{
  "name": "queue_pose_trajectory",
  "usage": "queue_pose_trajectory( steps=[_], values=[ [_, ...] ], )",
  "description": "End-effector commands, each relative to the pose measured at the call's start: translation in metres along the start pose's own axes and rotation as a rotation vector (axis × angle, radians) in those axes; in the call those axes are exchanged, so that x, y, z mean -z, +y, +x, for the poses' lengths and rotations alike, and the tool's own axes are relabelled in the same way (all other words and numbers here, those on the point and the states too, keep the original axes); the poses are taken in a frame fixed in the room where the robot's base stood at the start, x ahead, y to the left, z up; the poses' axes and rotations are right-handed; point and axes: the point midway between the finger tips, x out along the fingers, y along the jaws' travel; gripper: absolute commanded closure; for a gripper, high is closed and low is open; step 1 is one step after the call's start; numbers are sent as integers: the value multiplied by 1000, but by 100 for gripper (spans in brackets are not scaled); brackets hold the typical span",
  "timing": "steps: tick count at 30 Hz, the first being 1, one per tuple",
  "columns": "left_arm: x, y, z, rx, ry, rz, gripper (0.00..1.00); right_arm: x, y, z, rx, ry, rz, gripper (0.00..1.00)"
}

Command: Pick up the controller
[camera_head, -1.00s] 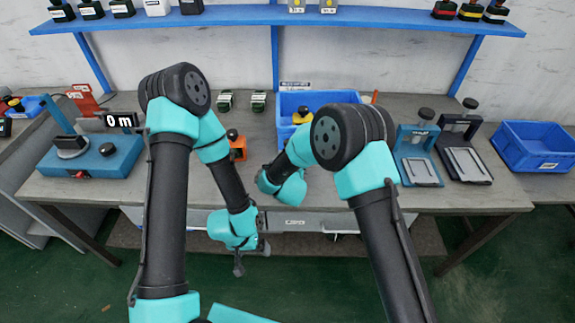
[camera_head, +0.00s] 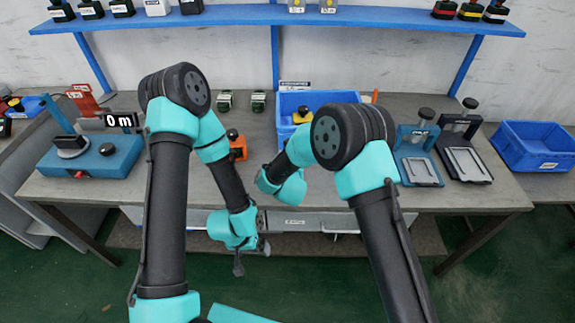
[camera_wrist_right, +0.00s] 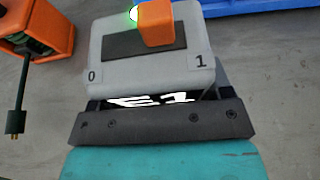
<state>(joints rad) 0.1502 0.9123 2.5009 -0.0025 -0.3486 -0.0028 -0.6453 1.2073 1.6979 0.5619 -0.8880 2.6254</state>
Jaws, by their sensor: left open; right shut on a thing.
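The controller is a light grey box (camera_wrist_right: 150,72) with an orange switch (camera_wrist_right: 160,22), a lit green spot and the marks 0 and 1. It fills the middle of the right wrist view. My right gripper (camera_wrist_right: 160,124) is shut on it; the fingertips are mostly hidden. My left gripper (camera_head: 240,262) hangs open and empty in front of the table's front edge.
An orange fixture (camera_head: 238,150) with a black top stands left of the right gripper; a cable end (camera_wrist_right: 15,120) hangs from it. A blue bin (camera_head: 345,98) is behind the controller. Blue and black clamp stands (camera_head: 418,165) are at the right.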

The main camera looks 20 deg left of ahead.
Motion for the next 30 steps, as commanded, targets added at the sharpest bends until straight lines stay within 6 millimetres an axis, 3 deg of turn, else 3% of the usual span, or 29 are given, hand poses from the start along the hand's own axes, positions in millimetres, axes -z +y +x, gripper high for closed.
queue_pose_trajectory(
  steps=[5, 19, 30],
  values=[
    [0, 0, 0, 0, 0, 0, 5, -12, 0, -4, 0, -2, 1, 55],
    [0, 0, 0, 0, 0, 0, 5, -83, 0, -34, 0, -3, 2, 55],
    [0, 0, 0, 0, 0, 0, 5, -92, 0, -38, 0, -1, 0, 55]
  ],
)
